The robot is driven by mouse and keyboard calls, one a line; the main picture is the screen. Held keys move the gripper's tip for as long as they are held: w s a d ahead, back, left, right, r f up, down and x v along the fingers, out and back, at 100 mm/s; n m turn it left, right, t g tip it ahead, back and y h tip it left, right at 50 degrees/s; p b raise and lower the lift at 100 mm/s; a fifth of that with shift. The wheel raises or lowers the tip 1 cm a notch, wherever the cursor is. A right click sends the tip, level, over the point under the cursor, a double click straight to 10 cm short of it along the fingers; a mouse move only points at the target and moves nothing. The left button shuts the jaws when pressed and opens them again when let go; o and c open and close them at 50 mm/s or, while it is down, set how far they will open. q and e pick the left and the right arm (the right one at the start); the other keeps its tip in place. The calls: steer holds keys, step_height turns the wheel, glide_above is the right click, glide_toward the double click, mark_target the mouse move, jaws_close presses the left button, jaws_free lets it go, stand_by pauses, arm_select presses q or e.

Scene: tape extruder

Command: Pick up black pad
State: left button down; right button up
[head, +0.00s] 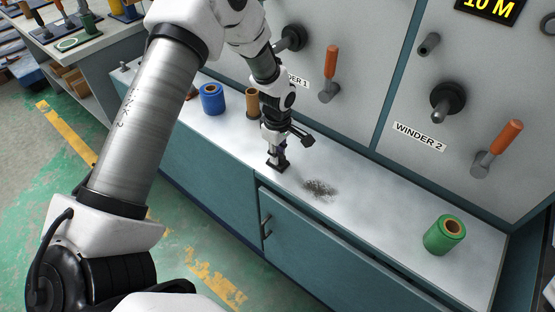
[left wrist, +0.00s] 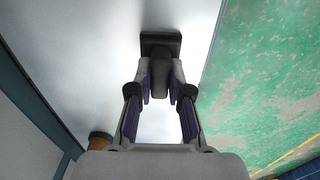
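The black pad (head: 278,166) is a small dark block with an upright grip. It is at the front edge of the white counter, directly below my left gripper (head: 276,150). In the left wrist view, the pad's flat dark base (left wrist: 160,38) and its grip show between the fingertips of my left gripper (left wrist: 161,76). Both fingertips lie against the grip's sides, and the gripper looks shut on it. The pad appears to be at the counter surface; any small gap under it cannot be told. My right gripper is not in view.
A dark grey smudge (head: 319,188) lies on the counter (head: 385,225) right of the pad. A green roll (head: 445,235) stands at the right. A blue roll (head: 211,98) and a brown roll (head: 253,103) stand at the left. Winder spindles and orange handles (head: 331,66) project from the panel behind.

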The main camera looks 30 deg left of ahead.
arm_select(q)
steer(key=shift+r, duration=0.1)
steer(key=shift+r, duration=0.25)
step_height(320, 180, up, 3)
steer(key=shift+d+r, duration=0.1)
steer(key=s+d+r+b, duration=0.1)
steer(key=s+d, duration=0.8)
steer(key=d, duration=0.3)
steer(key=shift+s+d+b, duration=0.2)
steer(key=shift+d+b, duration=0.1)
steer(key=shift+d, duration=0.1)
